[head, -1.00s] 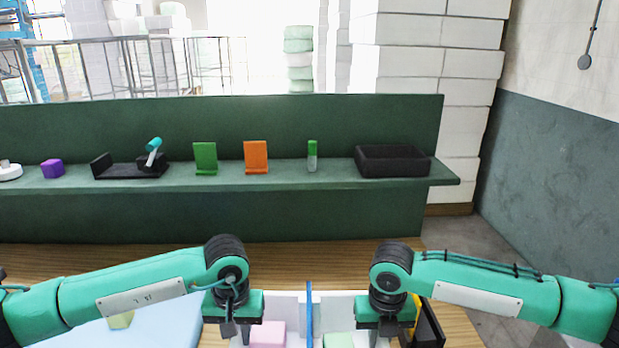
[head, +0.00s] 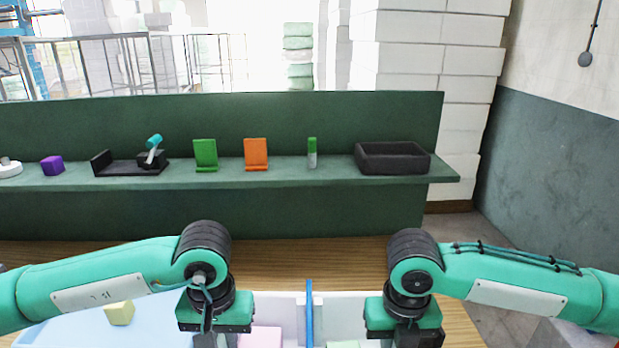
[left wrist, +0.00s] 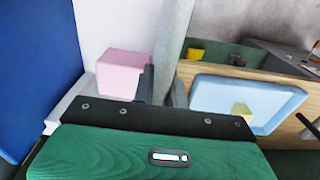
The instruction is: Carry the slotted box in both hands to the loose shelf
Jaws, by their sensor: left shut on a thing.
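The slotted box (head: 340,305) is white with an upright blue divider (head: 309,318), at the bottom middle of the head view. A pink block (head: 260,338) lies left of the divider and a pale green block (head: 343,344) right of it. My left gripper (head: 214,340) is at the box's left side, shut on its wall. In the left wrist view a dark finger (left wrist: 146,84) stands beside the pink block (left wrist: 124,74) at the white wall (left wrist: 172,40). My right gripper (head: 405,338) is at the box's right side; its fingertips are hidden. Which shelf is loose I cannot tell.
A long green shelf (head: 220,181) runs along the back, holding a black bin (head: 393,159), orange and green stands and other small items. A pale blue tray (head: 75,330) with a yellow block (head: 120,313) lies on the wooden table (head: 310,260) at left.

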